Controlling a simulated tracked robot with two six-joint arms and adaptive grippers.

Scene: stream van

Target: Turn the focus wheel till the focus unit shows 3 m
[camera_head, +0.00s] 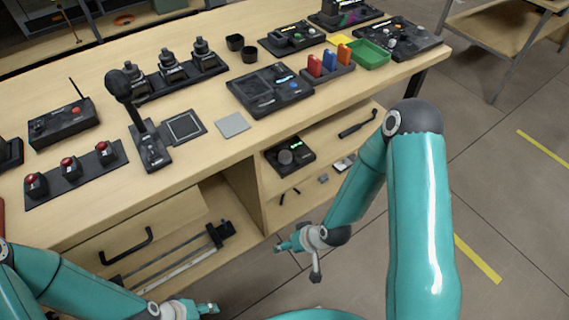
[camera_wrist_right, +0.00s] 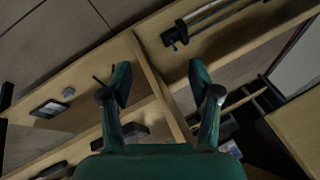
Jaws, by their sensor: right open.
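A black unit with a large round dark wheel (camera_head: 285,157) and a small lit green display sits in the opening under the desktop; I take this black unit (camera_head: 300,167) as the focus unit. Its reading is too small to make out. My right gripper (camera_head: 280,246) is below and in front of the desk, apart from the wheel. The right wrist view shows its two fingers (camera_wrist_right: 162,85) spread, with nothing between them. My left gripper (camera_head: 212,308) is low at the bottom edge, near the lower shelf; its fingers are too small to judge.
The desktop (camera_head: 200,165) carries a lever unit (camera_head: 153,148), red-button panel (camera_head: 75,172), joystick panel (camera_head: 172,75), control panels and a green tray (camera_head: 370,53). A vertical divider (camera_wrist_right: 155,85) crosses the right wrist view. Floor in front is free.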

